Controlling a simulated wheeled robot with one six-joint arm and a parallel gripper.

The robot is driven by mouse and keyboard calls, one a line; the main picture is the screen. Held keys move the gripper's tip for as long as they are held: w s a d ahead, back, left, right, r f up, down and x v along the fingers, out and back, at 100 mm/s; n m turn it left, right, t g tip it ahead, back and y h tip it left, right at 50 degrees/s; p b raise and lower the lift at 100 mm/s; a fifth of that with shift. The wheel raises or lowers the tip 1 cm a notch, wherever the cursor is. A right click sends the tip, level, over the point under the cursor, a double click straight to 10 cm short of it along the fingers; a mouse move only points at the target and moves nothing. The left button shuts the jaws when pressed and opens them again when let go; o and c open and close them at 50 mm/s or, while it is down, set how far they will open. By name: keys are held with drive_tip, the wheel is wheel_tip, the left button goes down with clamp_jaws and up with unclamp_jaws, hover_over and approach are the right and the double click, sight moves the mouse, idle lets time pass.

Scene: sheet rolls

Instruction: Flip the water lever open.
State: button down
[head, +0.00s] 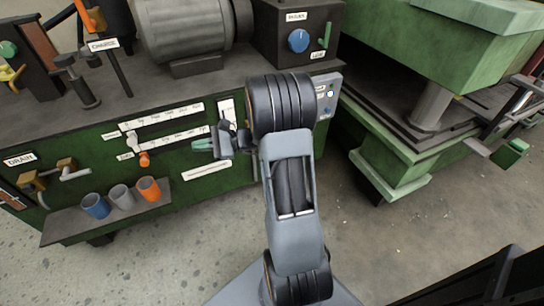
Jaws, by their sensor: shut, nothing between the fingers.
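My gripper (203,145) is shut and empty. It is in front of the green machine panel (215,177), pointing left, to the right of the slotted scales. My arm hides part of the panel behind it. I cannot read a label that says water, so I cannot tell which handle is the water lever. A small green lever (327,35) stands upright on the dark box at the top, beside a blue knob (298,41). A yellow-handled valve (12,74) is at the far left. Both are well apart from my gripper.
A white knob (132,138) and an orange knob (145,158) sit on the slotted scales. Blue (95,206), grey (122,197) and orange (149,189) cups stand on a low shelf. A grey motor (187,30) is above; a green press (440,35) is right. Open floor lies between.

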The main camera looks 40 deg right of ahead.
drive_tip(key=w+d+f+m+t+h+b, duration=0.3)
drive_tip(key=d+f+m+t+h+b, duration=0.5)
drive_tip(key=d+f+m+t, duration=0.75)
drive_tip(key=s+d+f+m+h+b, duration=0.2)
drive_tip(key=d+f+m+h, duration=0.1)
drive_tip(key=d+f+h, duration=0.4)
drive_tip(key=s+d+f+m+h+b, duration=0.3)
drive_tip(key=d+f+h, duration=0.4)
drive_tip(key=d, duration=0.1)
drive_tip(key=shift+s+f+g+h+b, duration=0.3)
drive_tip(key=shift+s+f+g+h, duration=0.05)
drive_tip(key=shift+h, duration=0.05)
drive_tip(key=shift+w, duration=0.1)
